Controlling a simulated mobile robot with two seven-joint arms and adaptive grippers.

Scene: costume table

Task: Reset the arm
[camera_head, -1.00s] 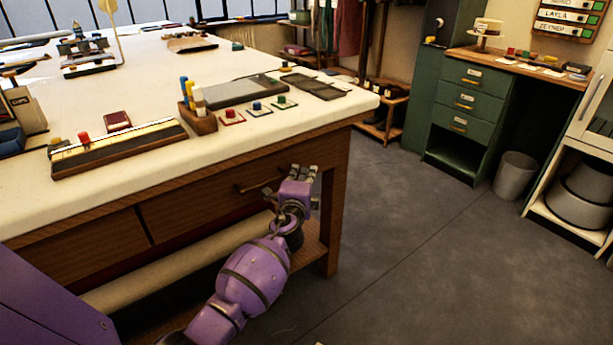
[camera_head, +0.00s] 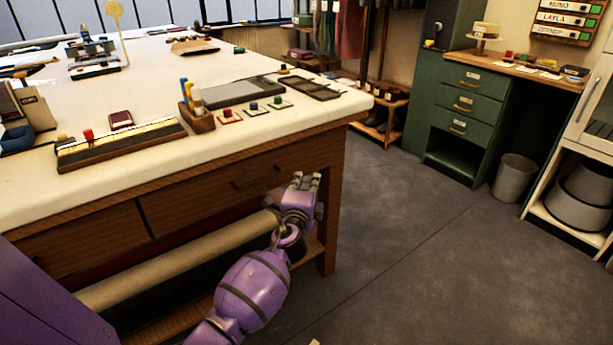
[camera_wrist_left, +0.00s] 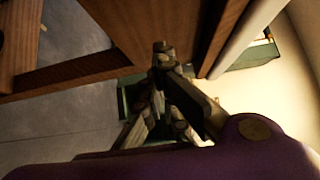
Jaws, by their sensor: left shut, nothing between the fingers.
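My left arm is purple and comes up from the bottom of the head view. Its gripper (camera_head: 306,181) is in front of the table's drawer front, below the tabletop edge and near the right table leg. The gripper is shut and empty. In the left wrist view the dark fingers (camera_wrist_left: 163,60) show close to brown wooden table parts (camera_wrist_left: 180,25); I cannot tell whether they touch. My right gripper is in neither view.
The white-topped table (camera_head: 215,65) carries a pen holder (camera_head: 197,119), a long ruler-like block (camera_head: 120,145) and small coloured pieces. A green cabinet (camera_head: 460,108) and a grey bin (camera_head: 514,177) stand at the right. The grey floor (camera_head: 410,240) between is clear.

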